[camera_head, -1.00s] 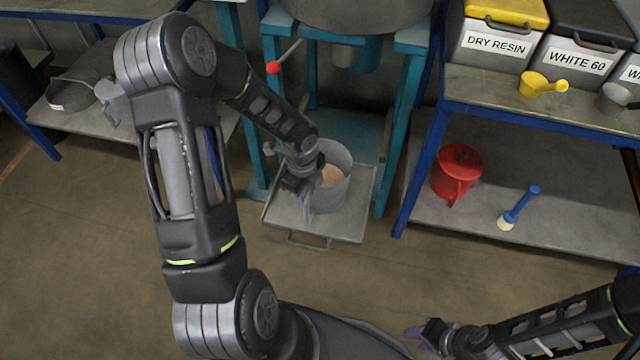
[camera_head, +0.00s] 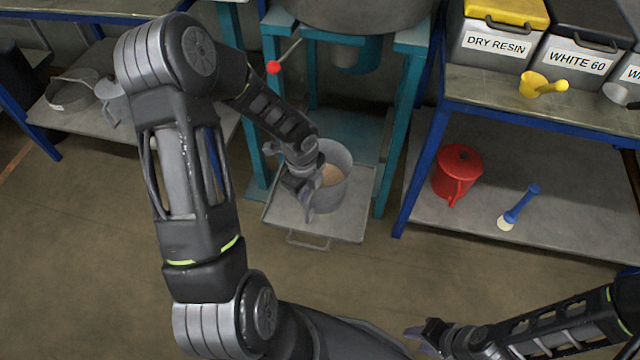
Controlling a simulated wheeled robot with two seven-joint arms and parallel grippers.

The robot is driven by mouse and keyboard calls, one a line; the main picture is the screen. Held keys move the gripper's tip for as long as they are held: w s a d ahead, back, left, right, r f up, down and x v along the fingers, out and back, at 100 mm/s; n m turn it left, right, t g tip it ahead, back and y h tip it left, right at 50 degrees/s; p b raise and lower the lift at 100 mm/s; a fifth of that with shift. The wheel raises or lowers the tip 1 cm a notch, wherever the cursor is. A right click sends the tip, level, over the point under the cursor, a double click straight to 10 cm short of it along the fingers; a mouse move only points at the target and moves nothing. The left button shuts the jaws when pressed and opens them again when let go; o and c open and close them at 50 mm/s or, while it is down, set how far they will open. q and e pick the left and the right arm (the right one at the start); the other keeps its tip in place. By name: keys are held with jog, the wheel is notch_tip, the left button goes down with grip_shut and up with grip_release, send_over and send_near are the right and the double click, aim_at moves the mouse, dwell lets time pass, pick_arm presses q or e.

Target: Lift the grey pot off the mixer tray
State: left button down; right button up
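The grey pot (camera_head: 334,190) stands upright on the mixer tray (camera_head: 352,228), with tan material inside it. The tray is a flat grey plate with a front handle, at the foot of the teal mixer frame. My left gripper (camera_head: 312,192) is at the left side of the pot, with a finger against or very near its wall. My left wrist hides part of the pot's left side, and I cannot tell whether the fingers are closed on it. My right gripper (camera_head: 420,340) is low in the picture, away from the pot, with its fingertips apart and empty.
Teal mixer legs (camera_head: 400,120) stand either side behind the tray, and a red-knobbed lever (camera_head: 274,67) juts out at left. A blue-framed shelf (camera_head: 560,205) at right holds a red can (camera_head: 457,172) and a blue-handled brush (camera_head: 519,207). The floor in front is clear.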

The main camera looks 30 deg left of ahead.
dwell(0.6)
pick_arm(q)
jog(key=shift+w+r, duration=0.1)
jog(key=shift+w, duration=0.05)
jog(key=shift+r+p, duration=0.3)
jog(key=shift+r, duration=0.25)
notch_tip(320, 180, up, 9)
jog(key=p, duration=0.3)
dwell(0.4)
